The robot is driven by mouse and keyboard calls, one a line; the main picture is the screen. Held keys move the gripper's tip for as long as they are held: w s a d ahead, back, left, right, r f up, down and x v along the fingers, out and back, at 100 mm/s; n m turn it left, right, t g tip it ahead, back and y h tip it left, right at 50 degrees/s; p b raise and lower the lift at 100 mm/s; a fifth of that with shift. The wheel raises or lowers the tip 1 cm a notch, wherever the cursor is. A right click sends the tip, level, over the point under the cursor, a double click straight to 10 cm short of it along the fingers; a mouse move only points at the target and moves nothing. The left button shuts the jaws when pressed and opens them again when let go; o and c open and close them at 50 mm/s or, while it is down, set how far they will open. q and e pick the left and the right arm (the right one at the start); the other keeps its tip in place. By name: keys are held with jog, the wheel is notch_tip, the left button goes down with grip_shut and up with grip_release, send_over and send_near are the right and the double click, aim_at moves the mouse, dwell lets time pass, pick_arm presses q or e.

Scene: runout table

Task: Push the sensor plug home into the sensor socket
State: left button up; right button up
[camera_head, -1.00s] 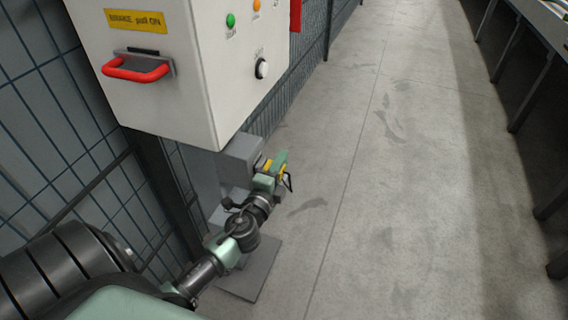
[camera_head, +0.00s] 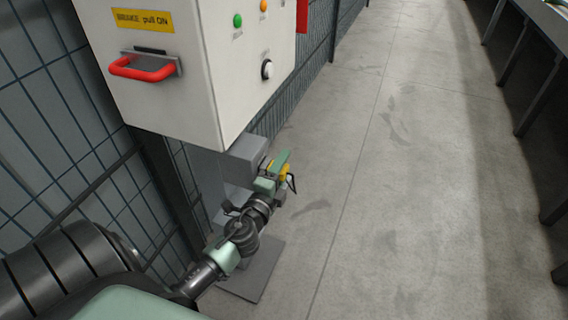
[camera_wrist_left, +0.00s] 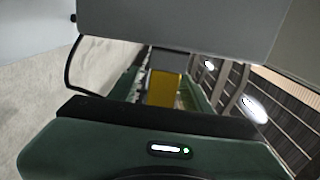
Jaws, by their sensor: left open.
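My left gripper (camera_head: 278,171) is low beside a grey box (camera_head: 246,153) under the white cabinet. It is open, with its green fingers around a yellow part, which looks like the sensor plug (camera_head: 285,170). In the left wrist view the yellow plug (camera_wrist_left: 165,88) sits between the fingers, close under a grey block (camera_wrist_left: 175,25). A black cable (camera_wrist_left: 72,65) loops at the left there. The sensor socket's opening is hidden, so I cannot tell how deep the plug sits. My right gripper is not in view.
The white cabinet (camera_head: 190,75) with a red handle (camera_head: 143,69) and buttons overhangs the grey box. A wire-mesh fence (camera_head: 45,120) runs along the left. A grey base plate (camera_head: 258,275) lies below my arm. The concrete floor (camera_head: 400,190) to the right is clear.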

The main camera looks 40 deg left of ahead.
pick_arm(q)
jog(key=b+v, duration=0.1)
jog(key=v, duration=0.5)
jog(key=shift+s, duration=0.35)
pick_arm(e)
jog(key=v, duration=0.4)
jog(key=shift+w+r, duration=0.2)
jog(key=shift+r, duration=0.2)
pick_arm(q)
jog(key=shift+d, duration=0.1)
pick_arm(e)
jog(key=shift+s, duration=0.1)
